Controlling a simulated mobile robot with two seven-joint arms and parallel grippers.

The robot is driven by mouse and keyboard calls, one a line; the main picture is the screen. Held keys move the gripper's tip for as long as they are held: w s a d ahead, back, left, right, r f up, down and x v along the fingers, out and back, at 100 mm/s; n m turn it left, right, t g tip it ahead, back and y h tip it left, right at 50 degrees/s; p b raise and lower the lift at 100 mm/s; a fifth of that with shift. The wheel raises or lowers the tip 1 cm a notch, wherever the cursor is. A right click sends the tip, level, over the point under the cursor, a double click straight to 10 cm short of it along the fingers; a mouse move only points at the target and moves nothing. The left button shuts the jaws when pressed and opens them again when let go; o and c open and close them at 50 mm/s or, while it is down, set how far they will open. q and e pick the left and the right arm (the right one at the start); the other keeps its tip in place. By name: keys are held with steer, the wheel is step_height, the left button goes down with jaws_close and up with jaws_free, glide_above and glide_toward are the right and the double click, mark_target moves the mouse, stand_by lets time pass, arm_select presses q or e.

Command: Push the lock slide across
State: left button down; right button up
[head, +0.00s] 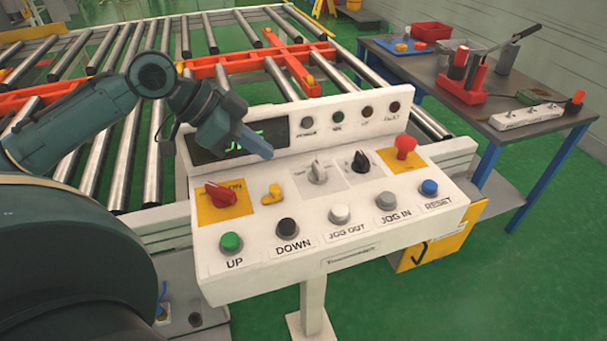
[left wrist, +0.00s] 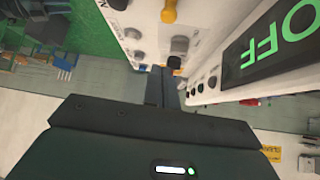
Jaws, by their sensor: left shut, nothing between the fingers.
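The small yellow lock slide (head: 272,193) sits on the white control panel (head: 330,258), between a red rotary handle (head: 220,195) on a yellow plate and a grey selector knob (head: 318,172). A yellow part that looks like the slide also shows at the top of the left wrist view (left wrist: 168,12). My left gripper (head: 264,151) is shut and empty. It hangs in front of the panel's display, above and behind the slide in the head view, apart from it. In the left wrist view its closed fingers (left wrist: 163,88) point toward the panel. My right gripper is not in view.
The display (left wrist: 275,45) reads OFF in the left wrist view. A black selector (head: 360,161), a red emergency button (head: 405,146) and a row of push buttons (head: 340,214) crowd the panel. A roller conveyor (head: 120,165) lies behind; a grey workbench (head: 480,100) stands right.

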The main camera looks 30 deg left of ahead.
mark_target(279, 187)
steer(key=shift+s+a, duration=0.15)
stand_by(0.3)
arm_select(q)
steer(key=shift+w+d+f, duration=0.3)
steer(key=shift+d+f, duration=0.05)
steer(key=shift+f, duration=0.05)
steer(key=p+x, duration=0.1)
steer(key=x, duration=0.7)
steer(key=shift+d+f, duration=0.1)
steer(key=shift+d, duration=0.05)
steer(key=shift+f, duration=0.3)
steer(key=shift+s+a+f+p, duration=0.15)
steer(key=shift+s+a+p, duration=0.05)
steer(key=shift+s+a, duration=0.45)
steer(key=shift+s+a+f+p, duration=0.2)
steer(key=shift+s+a, duration=0.35)
steer(key=shift+a, duration=0.25)
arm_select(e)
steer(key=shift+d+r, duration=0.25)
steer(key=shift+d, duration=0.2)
arm_select(q)
steer(key=shift+r, duration=0.1)
